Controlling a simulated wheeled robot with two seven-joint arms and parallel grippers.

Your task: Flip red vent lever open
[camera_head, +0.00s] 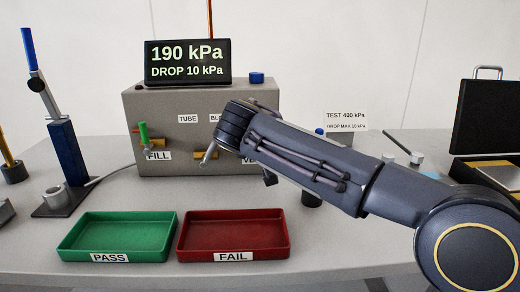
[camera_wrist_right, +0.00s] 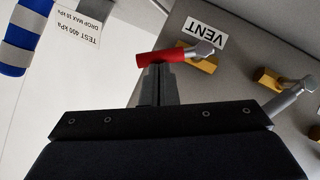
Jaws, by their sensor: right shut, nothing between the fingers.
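The red vent lever (camera_wrist_right: 160,57) shows in the right wrist view. Its red sleeve points left from a silver pivot on a brass valve (camera_wrist_right: 208,65), beside the VENT label (camera_wrist_right: 201,36). My right gripper (camera_wrist_right: 157,72) is shut and empty, with its fingertips right at the red sleeve; I cannot tell whether they touch it. In the head view my right arm reaches in from the right across the grey test box (camera_head: 180,105) and hides the red lever and most of the VENT label. My left gripper is not in view.
A second silver lever (camera_wrist_right: 287,98) on a brass valve sits close to the right of my fingers. A green lever (camera_head: 143,133) is at the box's left. The green PASS tray (camera_head: 72,250) and red FAIL tray (camera_head: 283,250) lie in front. A pressure display (camera_head: 187,62) stands on top.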

